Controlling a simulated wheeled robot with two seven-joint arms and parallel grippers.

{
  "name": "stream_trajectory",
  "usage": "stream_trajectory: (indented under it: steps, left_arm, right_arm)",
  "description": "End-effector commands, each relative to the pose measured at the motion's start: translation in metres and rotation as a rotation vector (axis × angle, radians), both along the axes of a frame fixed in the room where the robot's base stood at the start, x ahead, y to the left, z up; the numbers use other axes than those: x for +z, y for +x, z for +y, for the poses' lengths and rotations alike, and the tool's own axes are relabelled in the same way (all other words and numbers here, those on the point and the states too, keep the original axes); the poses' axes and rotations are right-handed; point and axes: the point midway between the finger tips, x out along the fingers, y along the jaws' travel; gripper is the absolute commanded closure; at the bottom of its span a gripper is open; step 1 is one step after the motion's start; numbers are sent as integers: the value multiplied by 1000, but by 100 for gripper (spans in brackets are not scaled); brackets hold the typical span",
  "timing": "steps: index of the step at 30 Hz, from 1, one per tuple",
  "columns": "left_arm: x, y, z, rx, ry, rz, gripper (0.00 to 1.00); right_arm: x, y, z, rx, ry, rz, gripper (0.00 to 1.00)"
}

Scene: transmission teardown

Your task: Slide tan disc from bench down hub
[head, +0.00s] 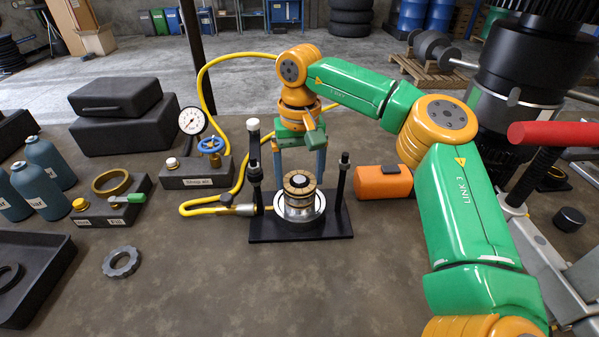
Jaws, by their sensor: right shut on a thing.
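My left gripper is not in view.
Black posts (342,181) flank the hub on the plate. A gauge block (195,173) with a yellow hose stands left, an orange box (383,181) right. A grey toothed ring (121,262) lies front left. The bench front centre is clear.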

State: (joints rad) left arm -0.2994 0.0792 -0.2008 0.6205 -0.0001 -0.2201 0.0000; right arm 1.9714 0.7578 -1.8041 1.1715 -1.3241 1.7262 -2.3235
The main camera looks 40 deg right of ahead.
Motion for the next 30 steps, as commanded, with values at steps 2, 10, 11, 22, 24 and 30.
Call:
stream_trajectory:
  steps: [2, 10, 11, 22, 24, 30]
  left_arm:
    - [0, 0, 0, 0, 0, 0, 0]
    - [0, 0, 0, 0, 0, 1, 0]
    - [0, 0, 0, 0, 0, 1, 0]
    - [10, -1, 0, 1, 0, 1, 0]
    - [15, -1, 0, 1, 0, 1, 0]
    - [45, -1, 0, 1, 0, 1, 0]
  right_arm:
    - [0, 0, 0, 0, 0, 0, 9]
    - [2, 0, 0, 0, 0, 0, 0]
    - [5, 0, 0, 0, 0, -1, 0]
    - [72, 0, 1, 0, 0, -1, 0]
    - [78, 0, 0, 0, 0, 0, 0]
    - [103, 0, 0, 1, 0, 1, 0]
